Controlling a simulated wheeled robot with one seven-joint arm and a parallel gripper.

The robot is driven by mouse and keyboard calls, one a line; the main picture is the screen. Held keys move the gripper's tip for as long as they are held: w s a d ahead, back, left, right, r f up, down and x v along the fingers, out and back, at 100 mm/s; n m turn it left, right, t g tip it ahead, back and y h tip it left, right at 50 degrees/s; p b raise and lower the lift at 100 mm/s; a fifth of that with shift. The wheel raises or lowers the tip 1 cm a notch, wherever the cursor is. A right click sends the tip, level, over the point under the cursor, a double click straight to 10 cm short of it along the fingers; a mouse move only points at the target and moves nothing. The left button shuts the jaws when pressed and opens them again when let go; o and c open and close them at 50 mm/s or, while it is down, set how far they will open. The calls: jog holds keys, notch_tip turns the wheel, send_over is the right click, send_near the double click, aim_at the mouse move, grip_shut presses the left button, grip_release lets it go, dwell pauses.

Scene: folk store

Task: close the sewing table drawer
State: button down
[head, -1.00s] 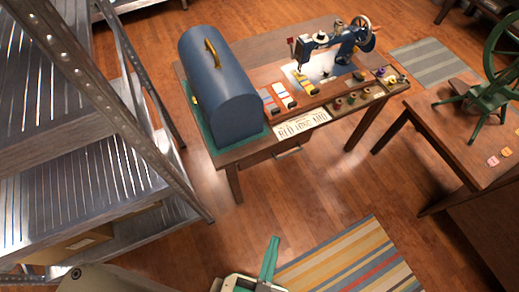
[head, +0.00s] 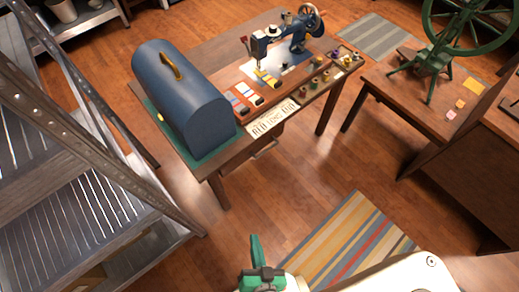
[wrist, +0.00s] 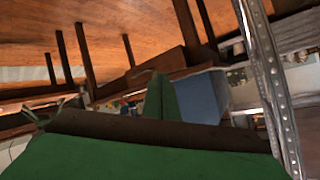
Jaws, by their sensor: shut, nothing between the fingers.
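The wooden sewing table (head: 217,170) stands ahead, left of centre in the head view. A metal drawer handle (head: 265,149) shows below its front edge. The drawer front is in shadow under the top, and how far it stands out cannot be told. My gripper (head: 256,250) is at the bottom of the head view, with green fingers shut and empty. It is well apart from the table.
On the table are the domed blue case (head: 182,98), a sewing machine (head: 288,38) and a tray of spools (head: 307,93). A metal shelf (head: 80,200) stands at left, and a second table (head: 395,85) with a green wheel at right. Floor with a striped rug (head: 350,235) lies between.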

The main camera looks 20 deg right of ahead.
jog(key=w+d+f+m+g, duration=0.1)
jog(key=w+f+m, duration=0.1)
jog(key=f+m, duration=0.35)
jog(key=w+d+f+m+g, duration=0.1)
jog(key=w+d+f+m, duration=0.15)
jog(key=f, duration=0.55)
jog(key=m+t+y, duration=0.7)
jog(key=m+y, duration=0.1)
jog(key=m, duration=0.9)
send_near(258, 144)
jog(key=x, duration=0.6)
jog(key=shift+w+r, duration=0.2)
jog(key=shift+w, duration=0.05)
